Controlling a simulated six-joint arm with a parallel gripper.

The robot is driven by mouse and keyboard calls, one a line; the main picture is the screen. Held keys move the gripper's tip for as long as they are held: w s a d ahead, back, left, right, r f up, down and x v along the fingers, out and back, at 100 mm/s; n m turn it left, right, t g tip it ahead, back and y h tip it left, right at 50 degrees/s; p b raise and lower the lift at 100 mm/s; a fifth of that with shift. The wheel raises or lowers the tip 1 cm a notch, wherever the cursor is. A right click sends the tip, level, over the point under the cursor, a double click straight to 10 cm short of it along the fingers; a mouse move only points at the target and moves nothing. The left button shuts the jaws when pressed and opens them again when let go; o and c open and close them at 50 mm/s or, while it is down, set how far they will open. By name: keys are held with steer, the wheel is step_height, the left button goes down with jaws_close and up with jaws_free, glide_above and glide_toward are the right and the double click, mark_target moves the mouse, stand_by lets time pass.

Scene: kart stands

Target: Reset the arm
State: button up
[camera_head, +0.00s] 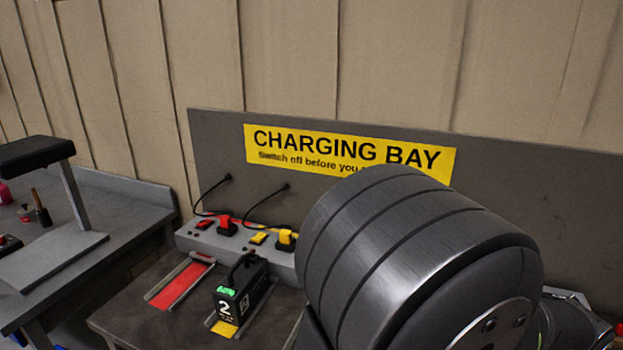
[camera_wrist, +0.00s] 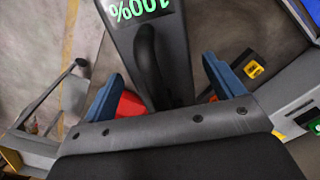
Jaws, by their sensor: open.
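My gripper (camera_wrist: 158,72) shows in the wrist view with its two blue fingers spread wide. Between them is the dark handle (camera_wrist: 148,62) of a grey battery-like case (camera_wrist: 172,35) with a green "100%" display, upside down in the picture. The fingers stand apart on either side of the handle, with no clear contact. In the head view my dark arm link fills the lower right and the gripper is hidden. A dark battery (camera_head: 241,296) marked 2, with a green display, stands upright on a yellow-marked bay. I cannot tell whether it is the case in the wrist view.
An empty red bay (camera_head: 180,284) lies left of battery 2. A grey socket strip (camera_head: 207,239) with red and yellow plugs and black cables stands behind. A yellow "CHARGING BAY" sign (camera_head: 350,150) hangs above. A bench with a grey stand (camera_head: 50,262) is at left.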

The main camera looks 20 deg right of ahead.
step_height(320, 180, up, 11)
steer(key=shift+r, duration=0.1)
step_height(320, 180, down, 12)
steer(key=shift+a+f, duration=0.1)
steer(key=shift+f, duration=0.15)
step_height(320, 180, up, 4)
steer(key=shift+s+r, duration=0.1)
steer(key=shift+r, duration=0.1)
steer(key=s+a+r, duration=0.6)
steer(key=s+r, duration=0.1)
steer(key=s, duration=0.3)
steer(key=w+a+n, duration=0.2)
steer(key=w+n, duration=0.3)
steer(key=w, duration=2)
steer(key=shift+w+a+f+n, duration=0.15)
steer(key=shift+a+f+n, duration=0.1)
steer(key=shift+n, duration=0.05)
